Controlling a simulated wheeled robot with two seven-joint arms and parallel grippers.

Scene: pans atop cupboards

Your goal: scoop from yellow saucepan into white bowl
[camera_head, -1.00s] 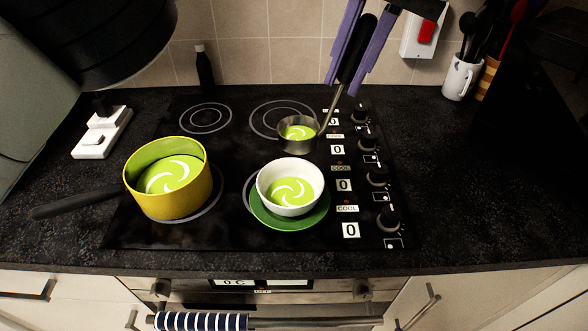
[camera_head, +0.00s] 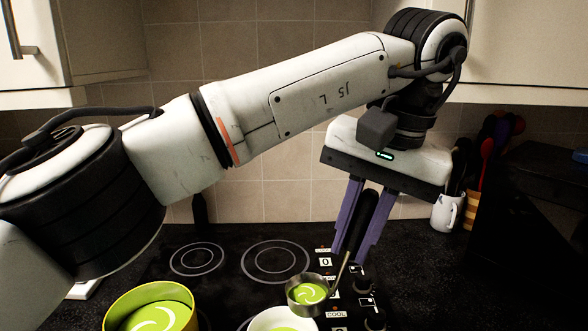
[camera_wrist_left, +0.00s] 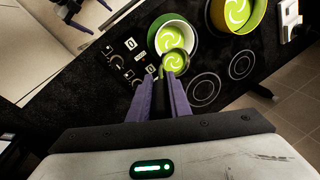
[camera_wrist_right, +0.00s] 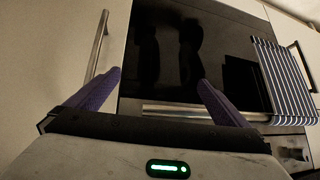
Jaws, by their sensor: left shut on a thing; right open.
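My left gripper (camera_head: 350,252) is shut on the black handle of a metal ladle (camera_head: 307,294), which hangs tilted with green soup in its cup. The cup is just behind the rim of the white bowl (camera_head: 262,316), which holds green soup; whether the cup overlaps the rim I cannot tell. The bowl also shows in the left wrist view (camera_wrist_left: 199,36), next to the ladle cup (camera_wrist_left: 174,62). The yellow saucepan (camera_head: 140,294), with green soup, stands left of the bowl, cut off by the frame. My right gripper (camera_wrist_right: 160,78) is open and empty, in front of the oven.
The black hob has ring marks (camera_head: 275,260) behind the bowl and knobs (camera_head: 373,319) on its right. A dark bottle (camera_head: 199,212) stands at the back wall. A white utensil mug (camera_head: 446,212) is at right. A striped towel (camera_wrist_right: 283,75) hangs by the oven.

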